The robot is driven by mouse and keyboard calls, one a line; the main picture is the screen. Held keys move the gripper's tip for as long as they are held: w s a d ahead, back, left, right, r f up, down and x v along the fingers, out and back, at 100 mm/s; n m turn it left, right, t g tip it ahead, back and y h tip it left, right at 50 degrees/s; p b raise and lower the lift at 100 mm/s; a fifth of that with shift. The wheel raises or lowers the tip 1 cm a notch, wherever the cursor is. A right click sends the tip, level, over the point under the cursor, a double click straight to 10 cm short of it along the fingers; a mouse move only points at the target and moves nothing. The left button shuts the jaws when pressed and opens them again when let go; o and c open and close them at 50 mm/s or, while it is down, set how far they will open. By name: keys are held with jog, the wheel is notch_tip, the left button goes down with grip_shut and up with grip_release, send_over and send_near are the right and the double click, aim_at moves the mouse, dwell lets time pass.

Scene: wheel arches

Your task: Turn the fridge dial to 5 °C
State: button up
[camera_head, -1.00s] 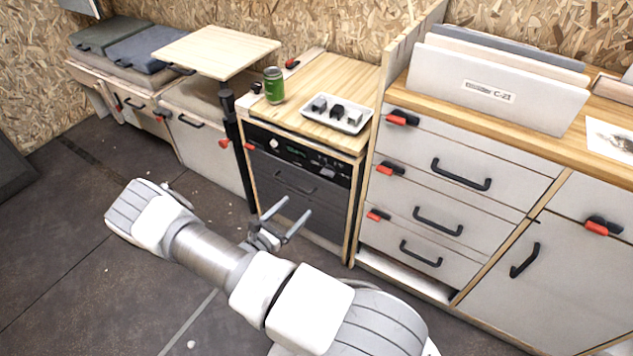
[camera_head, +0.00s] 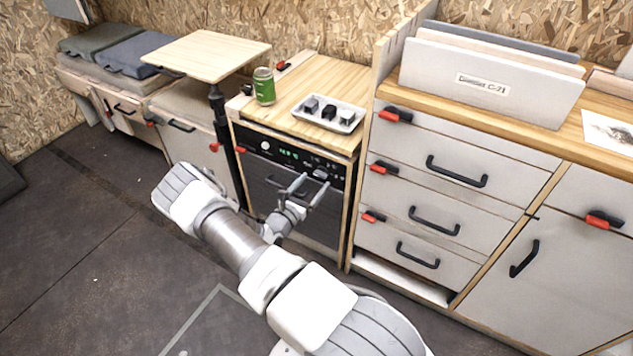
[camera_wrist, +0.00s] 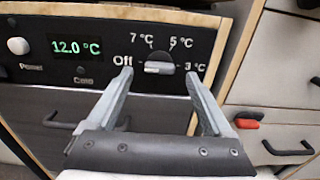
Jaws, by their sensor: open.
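The black fridge (camera_head: 268,186) sits in a wooden cabinet, its control panel along the top. The dial (camera_wrist: 158,60) is a dark round knob with a pale grip bar lying roughly level, printed round with Off, 7 °C, 5 °C and 3 °C. Which end of the bar is the pointer I cannot tell for sure. The green display (camera_wrist: 76,47) reads 12.0 °C. My gripper (camera_wrist: 157,76) is open and empty, its fingertips either side of and just below the dial in the wrist view. It also shows before the panel in the head view (camera_head: 313,184); contact with the dial is not visible.
A white Power knob (camera_wrist: 18,46) is left of the display. On the cabinet top stand a green can (camera_head: 264,87) and a white tray (camera_head: 347,127) with small dark and grey items. Drawers with black handles (camera_head: 456,172) are to the right; a table (camera_head: 205,52) is left.

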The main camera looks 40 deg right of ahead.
aim_at(321, 174)
jog(key=shift+x, duration=1.4)
grip_shut()
